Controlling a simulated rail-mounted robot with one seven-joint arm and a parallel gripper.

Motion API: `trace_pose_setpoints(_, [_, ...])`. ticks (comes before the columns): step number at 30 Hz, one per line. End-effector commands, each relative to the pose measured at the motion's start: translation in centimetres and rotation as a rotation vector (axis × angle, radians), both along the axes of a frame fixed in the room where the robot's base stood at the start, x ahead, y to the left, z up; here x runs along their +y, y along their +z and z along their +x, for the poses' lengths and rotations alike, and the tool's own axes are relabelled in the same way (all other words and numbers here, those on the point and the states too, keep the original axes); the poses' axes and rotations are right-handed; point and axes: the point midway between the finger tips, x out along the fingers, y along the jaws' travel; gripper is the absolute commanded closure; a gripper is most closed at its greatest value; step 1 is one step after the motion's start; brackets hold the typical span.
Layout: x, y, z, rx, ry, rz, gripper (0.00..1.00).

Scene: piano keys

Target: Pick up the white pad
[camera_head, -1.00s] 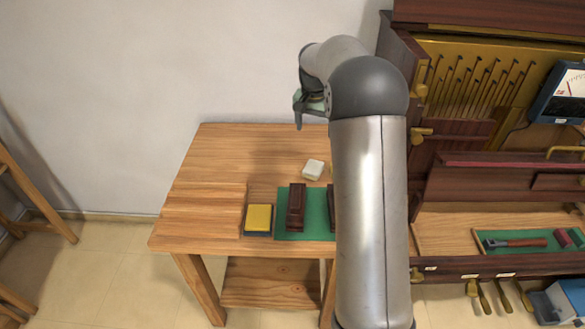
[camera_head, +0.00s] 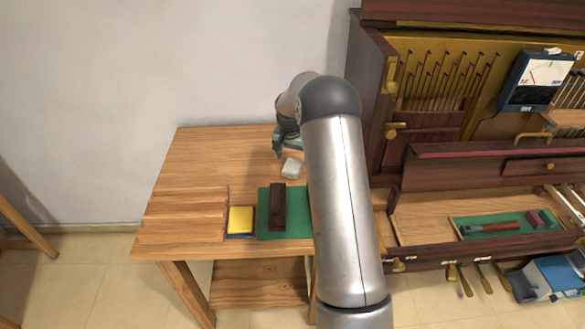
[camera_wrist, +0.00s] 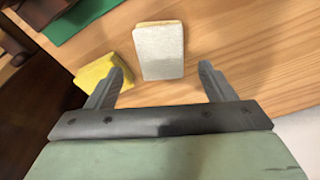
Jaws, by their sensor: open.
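The white pad (camera_head: 292,168) lies on the wooden table, behind the green mat, in the head view. In the wrist view the white pad (camera_wrist: 160,52) appears ahead of my gripper (camera_wrist: 160,84), near the middle of the gap between the two fingers. My gripper is open, with nothing between its fingertips. In the head view my gripper (camera_head: 281,146) hangs over the table, just behind the pad. Much of the gripper is hidden there by my arm.
A yellow block (camera_wrist: 108,69) is close beside the left finger in the wrist view. A yellow-topped blue pad (camera_head: 241,221) and a dark brown block on the green mat (camera_head: 298,216) stand nearer the front. The table's (camera_head: 205,160) back left is clear. A piano cabinet (camera_head: 372,95) rises at right.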

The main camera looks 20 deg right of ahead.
Motion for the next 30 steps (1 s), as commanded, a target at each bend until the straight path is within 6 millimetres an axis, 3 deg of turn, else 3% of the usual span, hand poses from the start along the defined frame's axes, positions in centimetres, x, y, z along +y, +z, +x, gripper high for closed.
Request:
trace_pose_setpoints(7, [0.1,-3.5,0.1,0.003,0.001,0.001,0.24])
trace_pose_setpoints(16, [0.0,-4.0,0.2,0.001,0.001,-0.001,0.24])
trace_pose_setpoints(21, [0.0,-4.0,0.2,0.002,0.001,0.000,0.71])
trace_pose_setpoints(30, [0.0,-4.0,0.2,0.002,0.001,0.000,0.75])
